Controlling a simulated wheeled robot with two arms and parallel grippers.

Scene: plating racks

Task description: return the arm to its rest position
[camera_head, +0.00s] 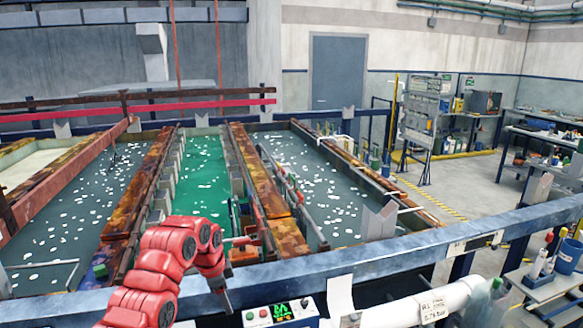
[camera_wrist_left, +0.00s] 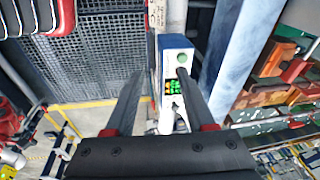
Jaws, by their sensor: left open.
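My red left arm (camera_head: 150,275) comes in from the lower left in the head view and bends over the blue front rail. Its left gripper (camera_head: 225,298) points down at the rail, just left of the control box. In the left wrist view the two dark fingers of the left gripper (camera_wrist_left: 160,75) are spread apart, with nothing held between them. The control box (camera_wrist_left: 176,60) with its green button and lit display shows beyond the fingers. The same control box (camera_head: 281,313) stands at the bottom of the head view. My right gripper is not in view.
The blue rail (camera_head: 370,258) crosses in front of the plating tanks. The green tank (camera_head: 203,165) lies behind my arm. A white pipe (camera_head: 450,300) runs at the lower right. A side table (camera_head: 545,283) with bottles stands at the right edge. Open floor (camera_head: 470,185) lies at the back right.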

